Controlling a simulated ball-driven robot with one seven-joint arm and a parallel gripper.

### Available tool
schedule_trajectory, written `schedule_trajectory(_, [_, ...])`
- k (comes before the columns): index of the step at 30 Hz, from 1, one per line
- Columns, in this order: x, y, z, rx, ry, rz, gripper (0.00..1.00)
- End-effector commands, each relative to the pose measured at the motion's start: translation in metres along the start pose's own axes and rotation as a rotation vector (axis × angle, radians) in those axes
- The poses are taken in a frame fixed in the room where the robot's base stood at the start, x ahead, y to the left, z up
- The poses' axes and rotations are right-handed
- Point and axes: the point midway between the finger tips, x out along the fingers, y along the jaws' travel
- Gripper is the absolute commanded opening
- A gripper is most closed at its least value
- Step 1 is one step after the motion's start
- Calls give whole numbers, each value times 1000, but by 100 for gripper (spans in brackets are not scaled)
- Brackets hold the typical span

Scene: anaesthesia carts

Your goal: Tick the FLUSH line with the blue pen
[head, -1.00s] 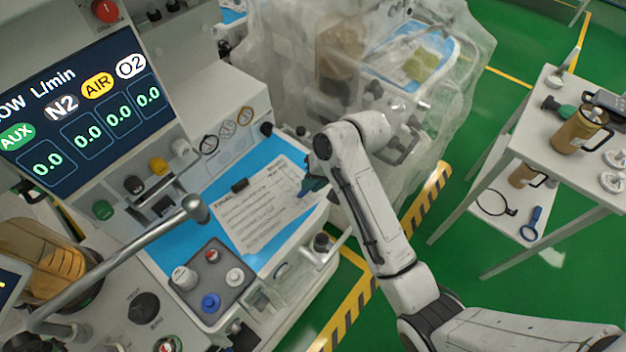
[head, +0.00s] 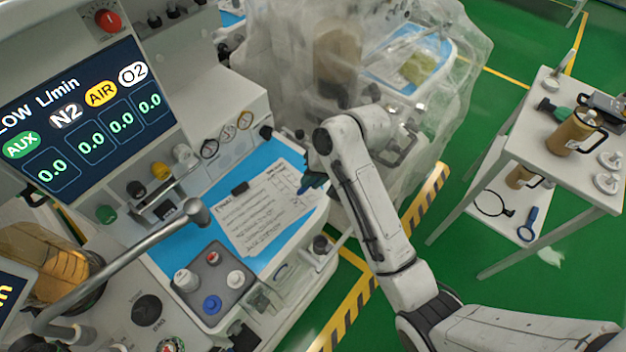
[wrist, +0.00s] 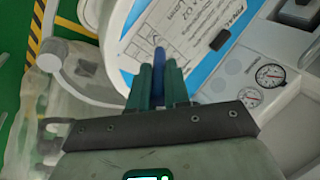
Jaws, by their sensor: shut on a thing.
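The paper form (head: 268,213) lies on the blue work surface of the cart, with a dark clip at its top edge. Its printed lines are too small to read, so I cannot pick out the FLUSH line. My gripper (head: 312,184) is at the right edge of the form in the head view. In the wrist view its green fingers (wrist: 158,88) are shut on the blue pen (wrist: 159,57), whose end shows between and beyond the fingertips, over the form (wrist: 165,30). I cannot tell whether the pen touches the paper.
A tray of knobs (head: 240,296) stands at the front of the blue surface, with a grey rail (head: 125,262) to its left. Gauges line the back. A plastic-covered cart (head: 290,70) stands behind my arm. A white side table (head: 555,150) is at the right.

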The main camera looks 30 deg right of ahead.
Motion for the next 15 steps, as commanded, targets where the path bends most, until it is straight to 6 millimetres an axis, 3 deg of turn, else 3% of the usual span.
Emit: schedule_trajectory(15, [-33,-16,-4,0,1,-1,0])
